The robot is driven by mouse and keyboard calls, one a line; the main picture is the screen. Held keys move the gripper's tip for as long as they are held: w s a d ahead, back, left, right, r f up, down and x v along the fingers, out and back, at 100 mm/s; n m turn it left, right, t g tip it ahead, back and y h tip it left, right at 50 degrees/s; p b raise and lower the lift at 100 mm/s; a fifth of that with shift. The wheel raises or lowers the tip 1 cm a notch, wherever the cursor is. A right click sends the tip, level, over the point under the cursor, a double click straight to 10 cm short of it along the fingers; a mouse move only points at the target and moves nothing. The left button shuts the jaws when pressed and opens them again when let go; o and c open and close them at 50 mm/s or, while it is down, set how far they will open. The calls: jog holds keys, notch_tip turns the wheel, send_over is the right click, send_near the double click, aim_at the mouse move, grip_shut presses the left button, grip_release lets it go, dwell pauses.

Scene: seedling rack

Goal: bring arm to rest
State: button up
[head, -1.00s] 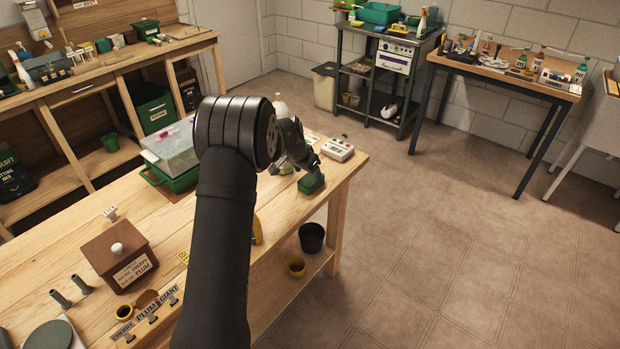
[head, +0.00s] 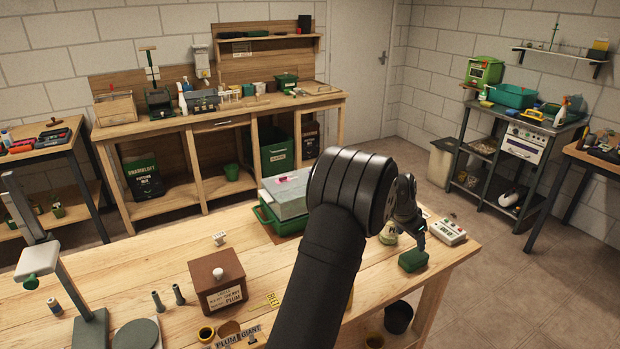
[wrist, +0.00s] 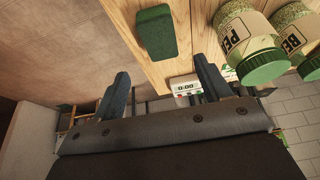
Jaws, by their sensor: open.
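My gripper (wrist: 162,88) is open in the wrist view, with its two dark fingers apart and nothing between them. In the head view my gripper (head: 420,240) hangs over the right end of the wooden bench (head: 345,325), partly hidden by my own arm. A green block (head: 413,260) sits on the bench just below the fingers there. In the wrist view the green block (wrist: 156,32) lies beyond the fingertips, near the bench edge. I cannot tell the exact gap between them.
Two labelled jars with green lids (wrist: 262,66) stand close beside the fingers. A white device with a display (head: 449,231) is right of my gripper. A lidded green bin (head: 284,215) and a brown box (head: 217,280) stand left of my arm. Open floor lies right of the bench.

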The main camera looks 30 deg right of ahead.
aim_at(414, 256)
jog(key=x, duration=1.1)
jog(key=shift+d+f, duration=0.15)
jog(key=shift+f, duration=0.25)
notch_tip(414, 256, up, 3)
jog(key=shift+f, duration=0.1)
jog(key=shift+r, duration=0.6)
